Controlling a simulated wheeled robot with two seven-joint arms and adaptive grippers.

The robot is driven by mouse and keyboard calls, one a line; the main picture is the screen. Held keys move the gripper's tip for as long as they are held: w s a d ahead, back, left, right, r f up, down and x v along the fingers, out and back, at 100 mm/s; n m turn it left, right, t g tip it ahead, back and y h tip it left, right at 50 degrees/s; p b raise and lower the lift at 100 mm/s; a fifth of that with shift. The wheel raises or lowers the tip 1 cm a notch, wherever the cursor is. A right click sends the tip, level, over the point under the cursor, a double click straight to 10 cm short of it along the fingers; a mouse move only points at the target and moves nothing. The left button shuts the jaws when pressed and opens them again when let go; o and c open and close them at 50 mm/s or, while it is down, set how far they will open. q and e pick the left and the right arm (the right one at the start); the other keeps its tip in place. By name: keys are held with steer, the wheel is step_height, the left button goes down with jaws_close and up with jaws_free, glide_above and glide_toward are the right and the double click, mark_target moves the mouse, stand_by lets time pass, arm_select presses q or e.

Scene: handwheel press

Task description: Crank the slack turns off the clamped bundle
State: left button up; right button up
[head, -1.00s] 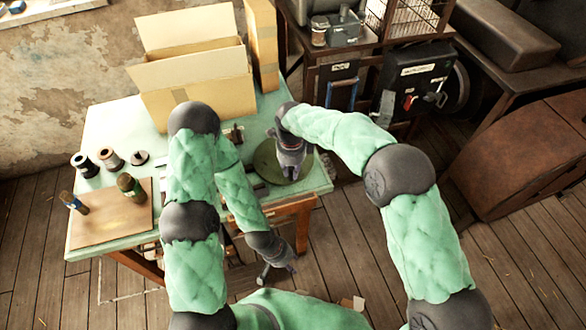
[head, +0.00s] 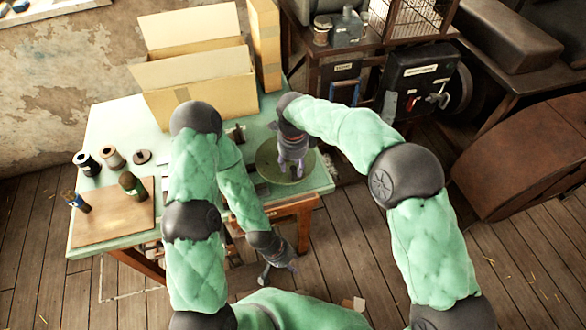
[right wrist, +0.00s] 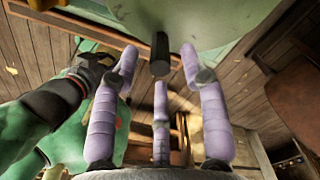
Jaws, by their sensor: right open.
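The green round handwheel (head: 268,169) lies flat at the table's right front corner. Its pale green surface fills the top of the right wrist view (right wrist: 215,18). A dark upright crank knob (right wrist: 160,55) shows on it in that view. My right gripper (head: 292,176) is over the wheel, its purple fingers (right wrist: 162,82) spread open with the knob between them. I cannot tell if any finger touches it. My left gripper (head: 279,270) hangs low in front of the table, away from the wheel; its opening is unclear. The clamped bundle cannot be made out; my left arm covers much of the table's middle.
On the table (head: 108,128) stand an open cardboard box (head: 205,90), several dark spools (head: 113,158) and a brown board (head: 105,215) with two bottles. A rack with dark machines (head: 415,80) stands behind on the right.

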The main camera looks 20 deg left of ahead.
step_height(320, 180, up, 9)
stand_by(0.3)
arm_select(q)
steer(key=shift+s, duration=0.1)
arm_select(e)
steer(key=shift+s, duration=0.1)
stand_by(0.3)
